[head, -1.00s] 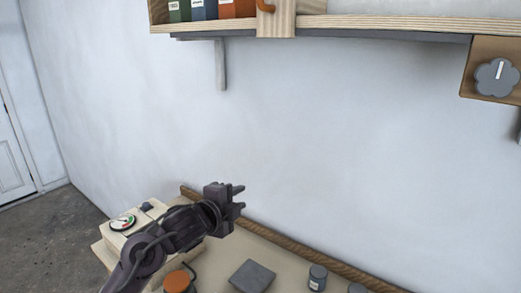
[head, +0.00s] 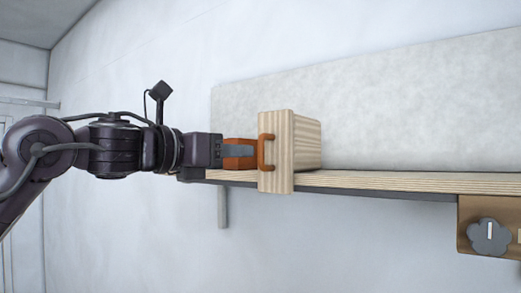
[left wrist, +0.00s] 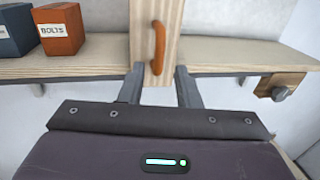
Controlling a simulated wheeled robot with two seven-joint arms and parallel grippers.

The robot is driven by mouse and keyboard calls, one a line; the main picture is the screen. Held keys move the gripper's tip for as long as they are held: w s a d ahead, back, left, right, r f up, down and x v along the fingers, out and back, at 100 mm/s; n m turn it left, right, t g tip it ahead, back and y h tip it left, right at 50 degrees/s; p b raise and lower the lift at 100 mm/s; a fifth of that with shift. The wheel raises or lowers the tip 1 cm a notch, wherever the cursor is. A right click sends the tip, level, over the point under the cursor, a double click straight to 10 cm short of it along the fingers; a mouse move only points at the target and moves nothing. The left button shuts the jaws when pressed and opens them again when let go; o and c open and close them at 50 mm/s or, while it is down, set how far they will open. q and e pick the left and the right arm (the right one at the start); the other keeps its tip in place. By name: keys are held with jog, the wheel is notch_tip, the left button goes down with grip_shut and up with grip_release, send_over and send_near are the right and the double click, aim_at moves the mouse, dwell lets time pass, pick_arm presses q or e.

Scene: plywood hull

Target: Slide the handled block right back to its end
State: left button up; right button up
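The pale wooden block (head: 307,145) stands upright on the wall shelf (head: 390,182), its front part hanging over the shelf's front edge. Its orange handle (head: 264,152) is on the face toward me. The block (left wrist: 172,20) and handle (left wrist: 158,48) also show in the left wrist view. My left gripper (head: 250,151) is level with the handle, in front of the block. In the left wrist view its two fingers (left wrist: 160,72) are apart, one on each side of the handle's lower end, with gaps between. Contact with the handle is not visible. My right gripper is out of view.
An orange box labelled BOLTS (left wrist: 60,30) and a dark blue box (left wrist: 14,30) stand on the shelf left of the block. The shelf right of the block is clear. A wooden panel with a grey knob (head: 489,237) hangs below the shelf at right.

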aim_at(259, 152)
pick_arm(q)
jog(key=p+x, duration=0.3)
jog(key=x, duration=0.4)
jog(key=shift+w+d+p, duration=0.1)
jog(key=shift+p, duration=0.3)
grip_shut()
